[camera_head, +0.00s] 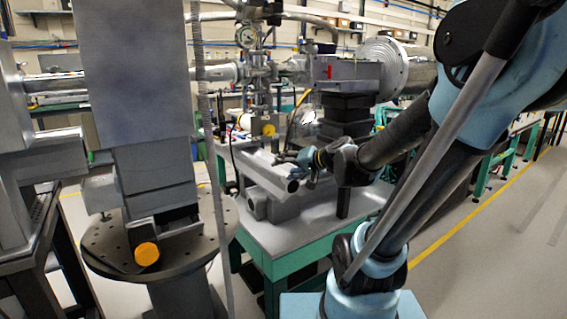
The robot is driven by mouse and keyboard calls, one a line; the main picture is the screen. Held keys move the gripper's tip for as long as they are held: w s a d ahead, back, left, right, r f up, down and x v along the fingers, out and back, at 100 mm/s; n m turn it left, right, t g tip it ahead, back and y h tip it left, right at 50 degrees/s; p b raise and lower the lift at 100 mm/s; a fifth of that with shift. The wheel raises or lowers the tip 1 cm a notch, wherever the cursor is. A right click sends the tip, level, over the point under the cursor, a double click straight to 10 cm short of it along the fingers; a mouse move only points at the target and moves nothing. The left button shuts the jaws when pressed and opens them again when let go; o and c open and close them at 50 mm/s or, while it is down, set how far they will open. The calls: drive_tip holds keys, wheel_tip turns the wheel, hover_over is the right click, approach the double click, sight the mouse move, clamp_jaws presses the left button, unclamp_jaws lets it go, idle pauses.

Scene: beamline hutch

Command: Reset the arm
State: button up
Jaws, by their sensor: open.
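My arm reaches in from the right side of the head view and bends down and left over a green-framed table (300,240). My gripper (284,157) is at its far end, small in the picture, pointing left. It is open, and I see nothing held in it. It is close above or beside a grey metal block assembly (262,175) on the table; I cannot tell whether they touch.
A round dark perforated plate (105,255) with an orange knob (147,253) stands left, below a large grey panel (135,70). Beamline pipes, a pressure gauge (248,37) and a round flange (385,68) are behind. Open floor (480,250) lies right, with a yellow line.

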drive_tip(key=s+d+f+g+h, duration=0.3)
drive_tip(key=s+d+f, duration=0.3)
drive_tip(key=s+d, duration=0.3)
drive_tip(key=s+d+f+n+g+h, duration=0.1)
drive_tip(key=s+d+f+g+h, duration=0.3)
drive_tip(key=s, duration=0.7)
drive_tip(key=d+f+h, duration=0.2)
drive_tip(key=d+f, duration=0.1)
drive_tip(key=d, duration=0.1)
drive_tip(key=shift+s+d+n, duration=0.2)
drive_tip(key=shift+d+n, duration=0.1)
drive_tip(key=shift+d, duration=0.1)
drive_tip(key=shift+f, duration=0.1)
drive_tip(key=shift+w+f, duration=0.2)
drive_tip(key=shift+w, duration=0.3)
